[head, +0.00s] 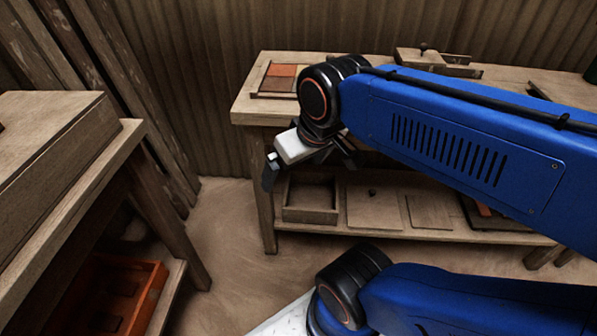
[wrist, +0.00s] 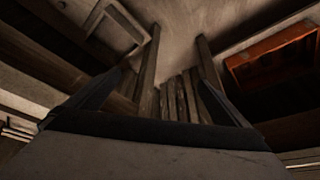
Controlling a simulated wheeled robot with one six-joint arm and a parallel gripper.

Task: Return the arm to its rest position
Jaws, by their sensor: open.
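My blue arm (head: 460,130) reaches in from the right in the head view. It is bent at a black wrist joint, in front of the far workbench. My gripper (head: 308,168) hangs below that joint, in the air before the bench's front. Its dark fingers are spread apart with nothing between them. In the wrist view the fingers of my gripper (wrist: 163,80) also stand apart and empty, with the floor and wooden legs beyond.
The far workbench (head: 250,108) carries a tray of coloured tiles (head: 280,78) and a wooden press-like device (head: 420,58). Its lower shelf holds an open wooden box (head: 310,213). A left bench (head: 60,190) has an orange crate (head: 150,295) below. Floor (head: 225,235) between them is clear.

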